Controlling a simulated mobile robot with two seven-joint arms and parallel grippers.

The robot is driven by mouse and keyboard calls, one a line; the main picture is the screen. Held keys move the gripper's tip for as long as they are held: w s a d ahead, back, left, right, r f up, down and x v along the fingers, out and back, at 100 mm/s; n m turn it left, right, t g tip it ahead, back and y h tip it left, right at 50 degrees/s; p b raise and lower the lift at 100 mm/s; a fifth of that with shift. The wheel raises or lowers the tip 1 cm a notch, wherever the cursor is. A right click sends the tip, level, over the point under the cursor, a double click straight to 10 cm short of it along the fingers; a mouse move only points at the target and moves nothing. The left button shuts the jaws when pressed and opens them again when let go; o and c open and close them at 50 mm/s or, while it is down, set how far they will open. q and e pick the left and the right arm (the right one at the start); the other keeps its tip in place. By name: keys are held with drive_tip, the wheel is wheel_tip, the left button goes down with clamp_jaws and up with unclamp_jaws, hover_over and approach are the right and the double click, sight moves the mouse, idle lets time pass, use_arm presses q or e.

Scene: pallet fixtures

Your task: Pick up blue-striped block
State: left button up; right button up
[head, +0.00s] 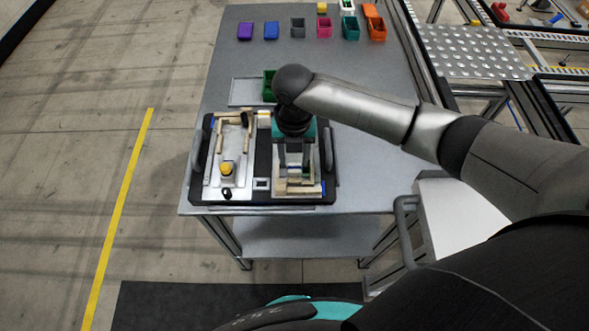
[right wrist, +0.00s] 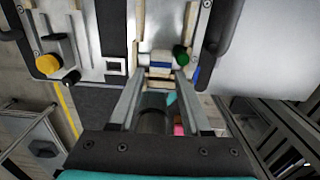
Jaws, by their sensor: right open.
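The blue-striped block (right wrist: 160,64), pale with a blue band, lies in the right-hand bay of the pallet fixture, ahead of and roughly between my right fingertips in the right wrist view. My right gripper (right wrist: 161,76) is open, with a finger on each side of the view and nothing clearly held. In the head view my right gripper (head: 295,176) points down over the right half of the black-edged pallet (head: 262,160), and it largely hides the block there. Contact between fingers and block cannot be told. My left gripper is not in view.
The pallet's left bay holds wooden strips and a yellow knob (head: 227,168). A green cylinder (right wrist: 181,54) sits close beside the block. A green bin (head: 269,85) stands behind the pallet. Several coloured bins line the far end of the grey table (head: 225,70); the middle is mostly clear.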

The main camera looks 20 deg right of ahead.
sight(295, 169)
wheel_tip(295, 169, down, 4)
drive_tip(key=shift+r, duration=0.1)
drive_tip(key=shift+r, duration=0.1)
clamp_jaws()
